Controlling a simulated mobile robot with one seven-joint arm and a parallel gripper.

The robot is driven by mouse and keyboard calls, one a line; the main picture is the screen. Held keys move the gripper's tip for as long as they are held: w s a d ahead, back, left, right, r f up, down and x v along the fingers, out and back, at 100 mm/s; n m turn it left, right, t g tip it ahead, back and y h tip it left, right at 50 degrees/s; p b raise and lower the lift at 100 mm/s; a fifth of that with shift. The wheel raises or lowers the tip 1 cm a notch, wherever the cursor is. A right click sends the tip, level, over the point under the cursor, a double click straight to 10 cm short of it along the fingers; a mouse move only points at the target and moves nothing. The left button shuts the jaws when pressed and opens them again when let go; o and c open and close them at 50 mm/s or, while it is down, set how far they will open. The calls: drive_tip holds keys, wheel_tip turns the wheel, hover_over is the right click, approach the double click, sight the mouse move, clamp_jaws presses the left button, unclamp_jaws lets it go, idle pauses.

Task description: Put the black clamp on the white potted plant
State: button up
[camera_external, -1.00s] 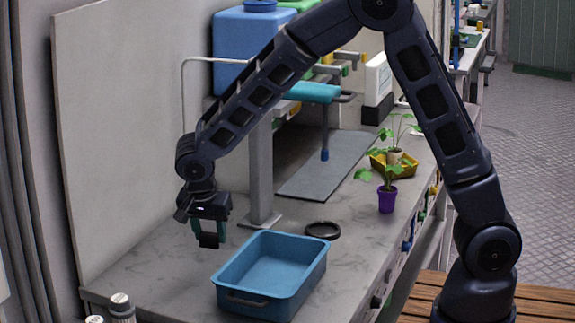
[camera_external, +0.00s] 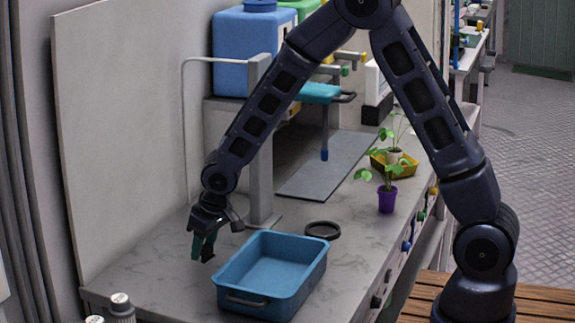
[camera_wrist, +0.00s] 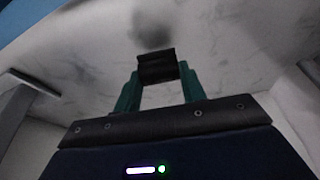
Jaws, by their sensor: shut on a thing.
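My gripper (camera_external: 202,244) is above the left part of the marble worktop, left of the blue tub. Its green fingers are shut on the black clamp (camera_wrist: 157,66), a small dark block across the fingertips in the wrist view. In the external view the black clamp (camera_external: 208,253) is a small dark shape at the fingers, clear of the worktop. The white potted plant (camera_external: 394,156) is at the far right, at the yellow tray; leaves of the purple-potted plant partly cover it.
A blue tub (camera_external: 240,298) stands at the front of the worktop (camera_external: 165,275). A black ring (camera_external: 322,230) lies behind it. A purple-potted plant (camera_external: 387,200) stands in front of the yellow tray (camera_external: 408,169). A grey post (camera_external: 262,180) rises just behind my gripper.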

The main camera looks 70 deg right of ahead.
drive_tip(key=shift+w+d+f+n, duration=0.2)
drive_tip(key=shift+d+f+n, duration=0.1)
drive_tip(key=shift+n, duration=0.3)
drive_tip(key=w+d+r+m, duration=0.1)
drive_tip(key=w+d+r, duration=0.3)
drive_tip(key=d+r, duration=0.75)
drive_tip(key=w+d+r+m, duration=0.2)
drive_tip(key=w+d+r, duration=0.45)
drive_tip(key=r, duration=0.75)
drive_tip(key=s+d+r+m+g+h, duration=0.1)
drive_tip(key=s+d+r+m, duration=0.3)
drive_tip(key=d+r, duration=0.9)
drive_tip(key=s+d+r+m+h, duration=0.1)
drive_tip(key=s+d+r+m, duration=0.1)
drive_tip(key=s+d+r, duration=0.75)
drive_tip(key=m+g+y, duration=0.2)
drive_tip(key=m+g, duration=0.4)
drive_tip(key=m, duration=2.1)
hover_over(397, 150)
drive_tip(key=w, duration=0.1)
wheel_tip(397, 150, down, 23)
wheel_tip(397, 150, down, 20)
drive_tip(key=shift+w+a+r, duration=0.1)
drive_tip(key=shift+f, duration=0.2)
